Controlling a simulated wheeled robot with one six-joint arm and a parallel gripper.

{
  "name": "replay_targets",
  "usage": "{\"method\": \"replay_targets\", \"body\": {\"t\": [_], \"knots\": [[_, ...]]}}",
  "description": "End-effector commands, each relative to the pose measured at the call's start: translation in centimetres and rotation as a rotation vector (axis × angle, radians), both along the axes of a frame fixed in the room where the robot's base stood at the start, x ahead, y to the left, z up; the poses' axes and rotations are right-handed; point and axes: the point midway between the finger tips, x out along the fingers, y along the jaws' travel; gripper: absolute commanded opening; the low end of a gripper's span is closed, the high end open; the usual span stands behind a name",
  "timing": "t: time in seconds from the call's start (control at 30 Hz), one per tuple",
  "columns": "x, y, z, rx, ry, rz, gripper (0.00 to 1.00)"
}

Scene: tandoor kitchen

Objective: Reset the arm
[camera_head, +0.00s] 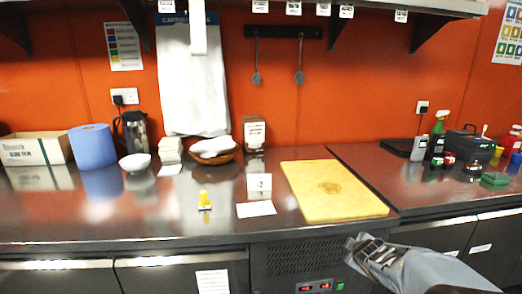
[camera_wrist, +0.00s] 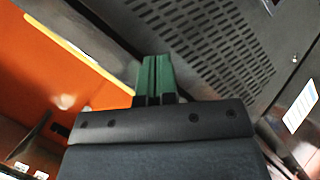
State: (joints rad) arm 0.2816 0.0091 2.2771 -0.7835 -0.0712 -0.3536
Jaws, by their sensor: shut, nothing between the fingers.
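My gripper (camera_head: 358,246) shows at the lower right of the head view, at the end of my grey arm, in front of the counter's front edge and below the yellow cutting board (camera_head: 332,190). In the wrist view my gripper's two green fingers (camera_wrist: 154,74) lie together with nothing between them. The gripper is shut and empty, apart from the counter objects as far as I can see.
The steel counter (camera_head: 120,222) carries a yellow stamp-like object (camera_head: 204,201), a white card (camera_head: 256,209), a bread basket (camera_head: 213,152), a blue roll (camera_head: 92,146) and a flask (camera_head: 134,131). Bottles, including a green spray bottle (camera_head: 437,135), stand at the right. A vent grille (camera_wrist: 200,50) fills the wrist view's top.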

Motion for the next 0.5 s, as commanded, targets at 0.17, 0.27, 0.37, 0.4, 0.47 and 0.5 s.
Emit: {"method": "replay_targets", "body": {"t": [0.17,0.27,0.37,0.4,0.47,0.5], "knots": [[-6.6,3.3,11.0,0.238,0.101,-0.333,0.0],[-10.5,5.6,14.1,0.378,0.184,-0.47,0.0],[-13.9,7.8,16.2,0.495,0.269,-0.567,0.0],[-15.0,8.7,16.9,0.535,0.301,-0.596,0.0],[-16.6,9.7,17.7,0.583,0.346,-0.63,0.0],[-17.4,10.4,18.1,0.608,0.372,-0.646,0.0]]}}
